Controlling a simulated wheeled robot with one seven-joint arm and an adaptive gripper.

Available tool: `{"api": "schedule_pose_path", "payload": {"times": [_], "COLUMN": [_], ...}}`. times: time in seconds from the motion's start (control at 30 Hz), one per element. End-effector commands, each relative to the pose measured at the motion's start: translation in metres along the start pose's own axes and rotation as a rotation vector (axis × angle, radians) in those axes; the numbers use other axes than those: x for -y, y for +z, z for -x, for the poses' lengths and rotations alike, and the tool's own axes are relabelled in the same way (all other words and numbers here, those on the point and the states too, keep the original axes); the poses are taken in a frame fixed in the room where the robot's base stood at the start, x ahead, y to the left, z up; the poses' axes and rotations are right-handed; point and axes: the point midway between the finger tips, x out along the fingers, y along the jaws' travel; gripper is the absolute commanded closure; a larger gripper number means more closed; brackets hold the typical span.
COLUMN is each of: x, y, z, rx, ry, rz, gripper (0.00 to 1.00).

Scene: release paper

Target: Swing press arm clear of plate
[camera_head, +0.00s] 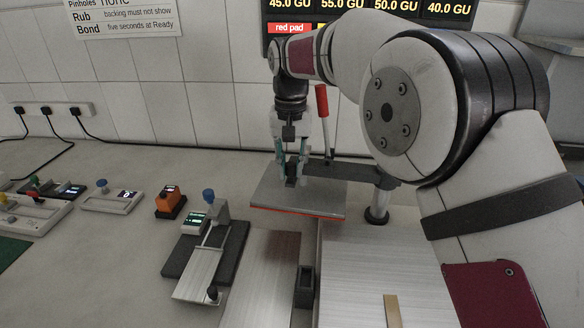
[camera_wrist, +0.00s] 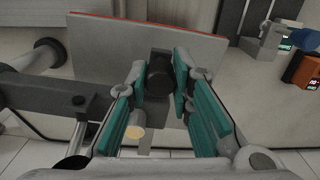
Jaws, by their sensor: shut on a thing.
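The press arm (camera_head: 345,172) is a dark horizontal bar running from a post (camera_head: 377,205) at the right to a grey square platen (camera_head: 320,199) with a red underside. A lever with a red handle (camera_head: 322,102) stands up from the arm. My gripper (camera_head: 290,172) is shut on a dark upright knob above the platen. In the wrist view, the teal-padded fingers of my gripper (camera_wrist: 167,82) close around this knob (camera_wrist: 160,68), with the platen (camera_wrist: 110,40) beyond. Brushed metal plates (camera_head: 262,285) lie in front of the platen; their far ends are partly hidden.
A dark stand with a blue-knobbed device (camera_head: 209,194) sits left of the plates. An orange device (camera_head: 170,200) and white devices (camera_head: 112,200) stand farther left. A wall display hangs behind. A small brass strip (camera_head: 392,310) lies at the front right. Bare bench lies left of the platen.

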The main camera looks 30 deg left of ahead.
Motion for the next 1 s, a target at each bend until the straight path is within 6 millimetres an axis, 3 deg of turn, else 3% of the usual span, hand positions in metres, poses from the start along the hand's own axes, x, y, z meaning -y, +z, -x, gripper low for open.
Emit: {"api": "schedule_pose_path", "payload": {"times": [0.2, 0.23, 0.3, 0.73, 1.0], "x": [0.002, 0.002, 0.002, 0.001, 0.001], "y": [0.001, 0.001, 0.001, 0.0, -0.001], "z": [0.0, 0.0, 0.0, 0.008, 0.058], "rx": [0.0, 0.0, 0.0, -0.002, -0.005], "ry": [-0.004, -0.004, -0.003, -0.001, -0.003], "rz": [0.003, 0.003, 0.003, 0.002, 0.002], "gripper": [1.0, 0.75, 0.59, 0.59, 0.59]}}
